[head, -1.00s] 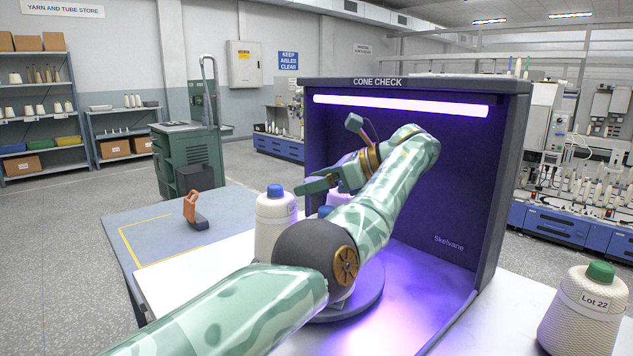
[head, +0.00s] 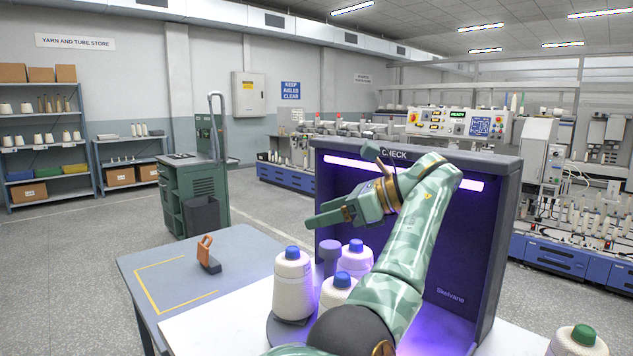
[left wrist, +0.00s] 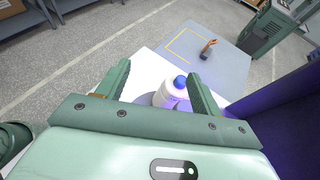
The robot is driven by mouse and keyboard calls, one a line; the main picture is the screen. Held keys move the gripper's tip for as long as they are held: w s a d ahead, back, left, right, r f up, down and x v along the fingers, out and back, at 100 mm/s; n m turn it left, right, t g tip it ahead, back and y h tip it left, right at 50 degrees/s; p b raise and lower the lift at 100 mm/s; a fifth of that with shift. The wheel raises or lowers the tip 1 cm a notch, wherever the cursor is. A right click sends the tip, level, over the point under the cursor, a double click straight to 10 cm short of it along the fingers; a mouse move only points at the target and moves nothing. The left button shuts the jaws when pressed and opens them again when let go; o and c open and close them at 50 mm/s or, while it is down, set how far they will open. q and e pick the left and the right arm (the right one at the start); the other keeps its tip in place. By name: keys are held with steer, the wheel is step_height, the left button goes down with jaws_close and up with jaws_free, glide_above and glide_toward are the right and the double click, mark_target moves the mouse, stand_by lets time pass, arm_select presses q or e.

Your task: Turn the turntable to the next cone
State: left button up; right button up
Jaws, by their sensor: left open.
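The turntable (head: 285,335) is a dark round plate in the cone check booth, partly hidden by my left arm. Several white cones with blue caps stand on it: a near-left cone (head: 293,290), a front cone (head: 338,293) and a back cone (head: 356,262). A grey-purple knobbed post (head: 329,255) rises among them. My left gripper (head: 316,219) is open and empty, raised above the cones and pointing left. In the left wrist view, a blue-capped cone (left wrist: 172,95) shows beyond and between the spread fingers, apart from them. My right gripper is out of view.
The booth (head: 480,235) has a dark back and side wall and a lit strip close to my arm. A green-capped cone (head: 578,345) stands at the lower right.

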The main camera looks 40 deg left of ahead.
arm_select(q)
steer(key=s+d+r+p, duration=0.2)
steer(key=s+d, duration=0.1)
steer(key=s, duration=0.2)
steer(key=shift+r, duration=0.3)
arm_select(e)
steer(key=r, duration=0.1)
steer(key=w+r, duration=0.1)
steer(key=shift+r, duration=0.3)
arm_select(q)
steer(key=shift+s+d, duration=0.1)
